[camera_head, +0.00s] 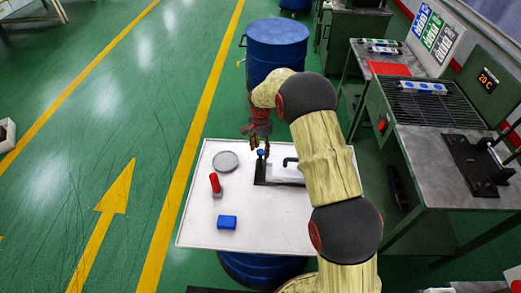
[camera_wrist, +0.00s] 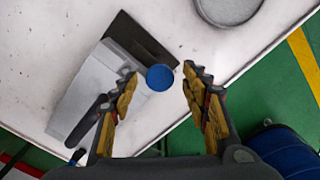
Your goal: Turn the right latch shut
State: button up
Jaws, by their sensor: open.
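A mould with a pale grey block on a dark base (camera_head: 264,181) lies on the white table; it also shows in the wrist view (camera_wrist: 83,93). A blue round knob (camera_wrist: 160,77) shows at the dark base's edge, and in the head view (camera_head: 261,153) it is just below my gripper. A black bent handle (camera_head: 289,160) stands at the mould's right part. I cannot tell for sure which part is the right latch. My gripper (camera_wrist: 158,84) is open, its fingers on either side of the knob in the picture; contact is unclear. My arm hides the mould's right end.
A blue barrel (camera_head: 277,45) stands behind. Metal workbenches (camera_head: 445,150) are at the right.

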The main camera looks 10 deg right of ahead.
jog(key=c, duration=0.3)
jog(key=c, duration=0.7)
jog(key=shift+c, duration=0.8)
jog(key=shift+n, duration=0.3)
jog(key=n+p, duration=0.2)
jog(key=n, duration=0.1)
jog(key=shift+r+n, duration=0.1)
jog(key=shift+n, duration=0.2)
jog(key=n+p, duration=0.1)
jog(key=n, duration=0.3)
jog(key=shift+n, duration=0.3)
jog(key=n+p, duration=0.1)
jog(key=n, duration=0.3)
jog(key=shift+n, duration=0.3)
jog(key=shift+n+p, duration=0.45)
jog(key=shift+n, duration=1.75)
